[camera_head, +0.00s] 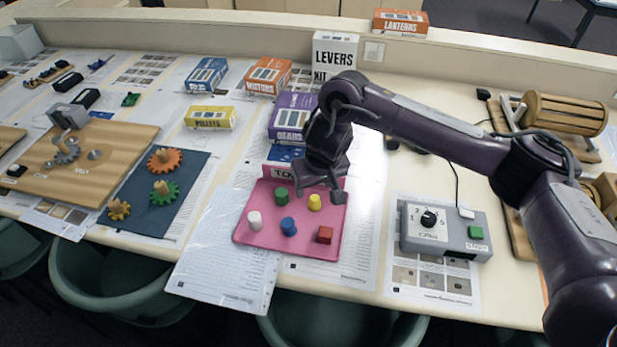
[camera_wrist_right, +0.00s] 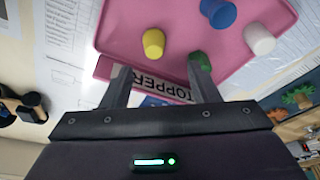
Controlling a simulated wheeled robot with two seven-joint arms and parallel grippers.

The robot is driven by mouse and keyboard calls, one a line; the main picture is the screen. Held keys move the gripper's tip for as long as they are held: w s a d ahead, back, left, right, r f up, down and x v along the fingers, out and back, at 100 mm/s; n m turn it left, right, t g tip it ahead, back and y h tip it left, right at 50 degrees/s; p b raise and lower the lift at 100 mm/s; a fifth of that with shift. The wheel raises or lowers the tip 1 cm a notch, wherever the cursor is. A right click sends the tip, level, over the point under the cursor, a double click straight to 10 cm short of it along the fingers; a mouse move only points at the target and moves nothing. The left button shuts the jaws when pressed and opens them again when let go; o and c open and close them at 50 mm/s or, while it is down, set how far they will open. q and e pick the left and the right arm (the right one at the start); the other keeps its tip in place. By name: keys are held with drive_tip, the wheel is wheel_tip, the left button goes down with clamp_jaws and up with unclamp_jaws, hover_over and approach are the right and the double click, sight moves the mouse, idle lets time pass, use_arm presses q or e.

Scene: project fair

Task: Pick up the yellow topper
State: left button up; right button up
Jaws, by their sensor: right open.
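The yellow topper (camera_head: 314,203) stands on the back part of a pink tray (camera_head: 262,248). In the right wrist view, the yellow topper (camera_wrist_right: 153,43) is just beyond the fingertips, between their lines and nearer the left finger. My right gripper (camera_head: 320,191) is open and empty, above the back of the tray; its fingers also show in the wrist view (camera_wrist_right: 160,70). A green topper (camera_head: 281,195) stands to the left; in the wrist view it is partly hidden behind the right finger. White (camera_head: 254,220), blue (camera_head: 288,227) and red (camera_head: 324,235) toppers stand nearer the front. My left gripper is not in view.
Behind my gripper are boxes, including a white LEVERS KIT box (camera_head: 335,55) and a purple box (camera_head: 290,115). A grey control box (camera_head: 445,232) stands right of the tray. Gears on a dark mat (camera_head: 185,190) lie to the left. Papers surround the tray.

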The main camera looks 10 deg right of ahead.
sight(315, 198)
drive_tip(key=x, duration=0.1)
drive_tip(key=b+x, duration=0.1)
drive_tip(key=shift+s+d+f+b, duration=0.15)
drive_tip(key=shift+f+b, duration=0.15)
drive_tip(key=shift+f, duration=0.2)
drive_tip(key=x, duration=0.1)
drive_tip(key=b+x, duration=0.1)
drive_tip(key=shift+d+f, duration=0.2)
drive_tip(key=shift+f, duration=0.15)
drive_tip(key=shift+w+f, duration=0.45)
drive_tip(key=shift+f, duration=0.4)
drive_tip(key=c, duration=0.4)
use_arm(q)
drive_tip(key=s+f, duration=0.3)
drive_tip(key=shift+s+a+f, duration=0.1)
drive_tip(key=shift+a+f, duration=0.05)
use_arm(e)
drive_tip(key=c, duration=0.6)
